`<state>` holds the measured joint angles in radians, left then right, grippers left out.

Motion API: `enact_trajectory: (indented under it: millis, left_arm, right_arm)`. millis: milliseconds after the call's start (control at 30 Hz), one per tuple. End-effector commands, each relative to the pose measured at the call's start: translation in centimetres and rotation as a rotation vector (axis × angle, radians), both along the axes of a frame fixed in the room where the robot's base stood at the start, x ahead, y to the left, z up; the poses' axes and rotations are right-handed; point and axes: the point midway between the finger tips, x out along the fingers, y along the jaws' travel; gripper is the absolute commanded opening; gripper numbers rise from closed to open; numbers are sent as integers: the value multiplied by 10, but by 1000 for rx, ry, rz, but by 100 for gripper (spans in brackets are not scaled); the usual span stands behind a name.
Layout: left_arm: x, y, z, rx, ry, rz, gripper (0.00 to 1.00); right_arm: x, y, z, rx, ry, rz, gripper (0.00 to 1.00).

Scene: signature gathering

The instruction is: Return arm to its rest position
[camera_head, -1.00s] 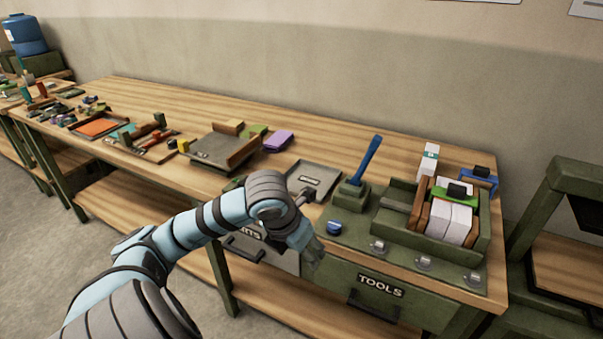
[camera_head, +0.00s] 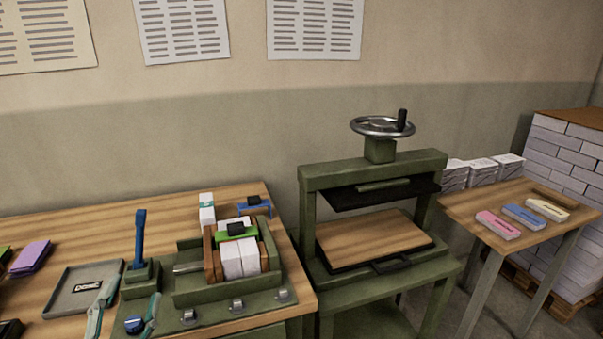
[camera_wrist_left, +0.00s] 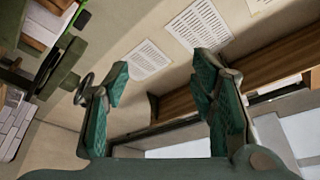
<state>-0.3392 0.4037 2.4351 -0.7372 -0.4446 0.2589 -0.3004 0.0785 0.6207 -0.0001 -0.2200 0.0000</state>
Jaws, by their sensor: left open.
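My left gripper (camera_head: 134,286) shows at the bottom left of the head view, in front of the workbench. Its two teal fingers stand apart and point upward, with nothing between them. The left wrist view also shows my left gripper (camera_wrist_left: 161,72) open and empty, its padded fingers spread against the wall. The rest of my left arm is out of the head view. My right gripper is in neither view.
The wooden workbench (camera_head: 75,230) bears a DONE tray (camera_head: 75,301), a blue-handled lever (camera_head: 139,240) and a green fixture holding white blocks (camera_head: 240,260). A handwheel press (camera_head: 372,175) stands to the right, then a side table (camera_head: 475,203) with coloured bundles.

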Motion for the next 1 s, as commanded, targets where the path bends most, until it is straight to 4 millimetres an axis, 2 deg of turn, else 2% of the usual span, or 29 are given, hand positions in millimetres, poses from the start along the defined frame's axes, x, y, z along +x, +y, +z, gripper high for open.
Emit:
enact_trajectory:
  millis: [33,100,200,300,400,500,633,767,800,867,900,1000]
  left_arm:
    - [-6,20,-42,-128,151,97,51]
    - [-24,35,-107,-279,383,212,51]
    - [-63,32,-181,-427,678,306,51]
    - [-107,14,-234,-530,936,352,51]
    - [-154,-11,-270,-604,1173,364,51]
    - [-203,-40,-294,-660,1406,349,51]
    - [-190,-30,-371,-659,1432,379,51]
    - [-199,-22,-448,-666,1462,404,51]
    - [-207,-20,-473,-667,1474,413,51]
    - [-225,-16,-510,-670,1495,426,51]
    - [-241,-14,-535,-673,1510,436,51]
    - [-288,-11,-583,-679,1543,455,51]
  right_arm:
    - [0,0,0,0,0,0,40]
    - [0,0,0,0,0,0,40]
    - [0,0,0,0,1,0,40]
    - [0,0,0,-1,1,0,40]
    - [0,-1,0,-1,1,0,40]
    - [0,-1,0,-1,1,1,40]
    - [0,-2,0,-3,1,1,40]
    - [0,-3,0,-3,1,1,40]
    - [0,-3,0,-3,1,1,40]
    - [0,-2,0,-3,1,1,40]
    - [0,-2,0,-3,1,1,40]
    - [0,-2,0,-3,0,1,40]
